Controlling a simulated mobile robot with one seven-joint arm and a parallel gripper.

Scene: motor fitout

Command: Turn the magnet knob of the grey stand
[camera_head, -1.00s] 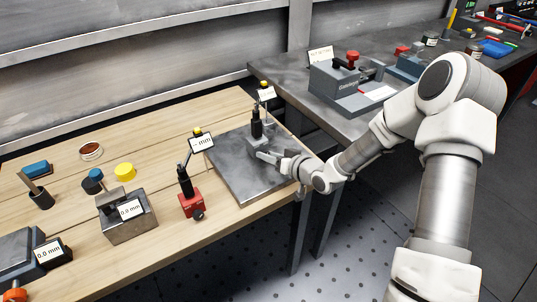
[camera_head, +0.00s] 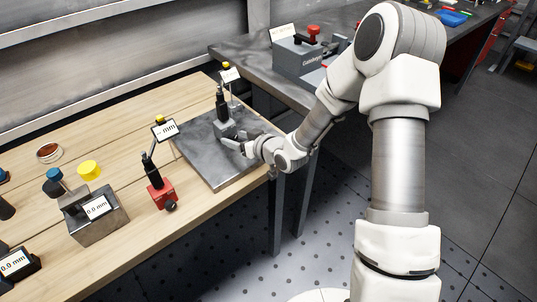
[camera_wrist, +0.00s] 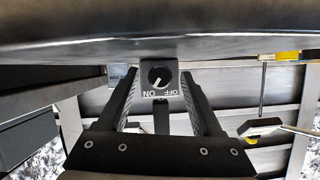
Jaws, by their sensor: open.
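The grey stand (camera_head: 225,130) stands on the dark metal plate (camera_head: 222,172) in the head view, with a black post and a dial showing a white display (camera_head: 230,75). Its round black magnet knob (camera_wrist: 158,75) faces me in the wrist view. The knob's white mark slants down-left, towards the upside-down ON label; OFF is at the right. My gripper (camera_head: 233,146) is at the front of the stand. In the wrist view my open gripper (camera_wrist: 160,85) has one finger on each side of the knob, with gaps. I cannot tell the remaining depth.
A red stand (camera_head: 161,194) with its own dial is left of the plate. A grey block with a display (camera_head: 97,222) and a yellow disc (camera_head: 89,170) are further left. A grey bench (camera_head: 262,75) with a fixture is behind right.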

